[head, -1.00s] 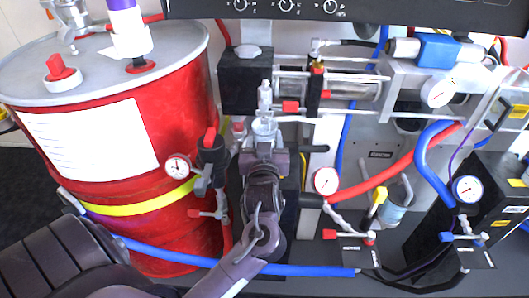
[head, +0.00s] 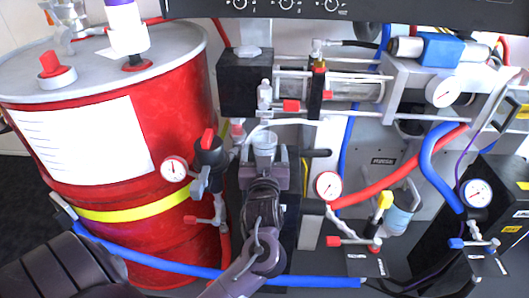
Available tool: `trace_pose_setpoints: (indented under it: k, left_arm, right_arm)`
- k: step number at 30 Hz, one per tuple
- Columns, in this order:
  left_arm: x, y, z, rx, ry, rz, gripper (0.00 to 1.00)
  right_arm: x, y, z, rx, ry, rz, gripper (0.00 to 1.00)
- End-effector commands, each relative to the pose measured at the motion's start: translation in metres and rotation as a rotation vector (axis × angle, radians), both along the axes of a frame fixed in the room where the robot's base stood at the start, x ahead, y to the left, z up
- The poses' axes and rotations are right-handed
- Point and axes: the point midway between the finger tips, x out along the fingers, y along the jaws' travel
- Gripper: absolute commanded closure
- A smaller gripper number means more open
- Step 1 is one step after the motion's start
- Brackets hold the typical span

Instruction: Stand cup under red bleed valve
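My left gripper (head: 264,165) is in front of the panel at the centre of the head view. Its fingers lie on either side of a small grey translucent cup (head: 264,143), and it looks shut on it. The cup is upright, below a small clear fitting; the fingers hide its lower part. Another red-handled valve (head: 347,241) is low on the right. My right gripper is not in view.
The red drum (head: 130,170) stands at left. A blue hose (head: 200,271) crosses low in front. A gauge (head: 328,185) and red hose (head: 410,165) are right of the gripper. A pale blue container (head: 397,216) stands beside a yellow handle (head: 385,200).

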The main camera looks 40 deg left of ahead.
Motion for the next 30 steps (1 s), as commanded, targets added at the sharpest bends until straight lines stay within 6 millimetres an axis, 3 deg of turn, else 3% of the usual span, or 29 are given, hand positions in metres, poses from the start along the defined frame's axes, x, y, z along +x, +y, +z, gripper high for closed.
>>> trace_pose_setpoints:
  k: [11, 24, 30]
  left_arm:
    - [-0.008, -0.006, 0.003, -0.002, 0.001, -0.002, 0.25]
    - [-0.081, -0.056, 0.003, -0.002, 0.003, 0.0, 0.25]
    - [-0.097, -0.067, 0.003, -0.001, 0.001, 0.0, 0.25]
  right_arm:
    - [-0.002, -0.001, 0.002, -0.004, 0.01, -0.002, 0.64]
    - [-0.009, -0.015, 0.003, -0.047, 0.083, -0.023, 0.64]
    - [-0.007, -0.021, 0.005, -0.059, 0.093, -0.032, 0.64]
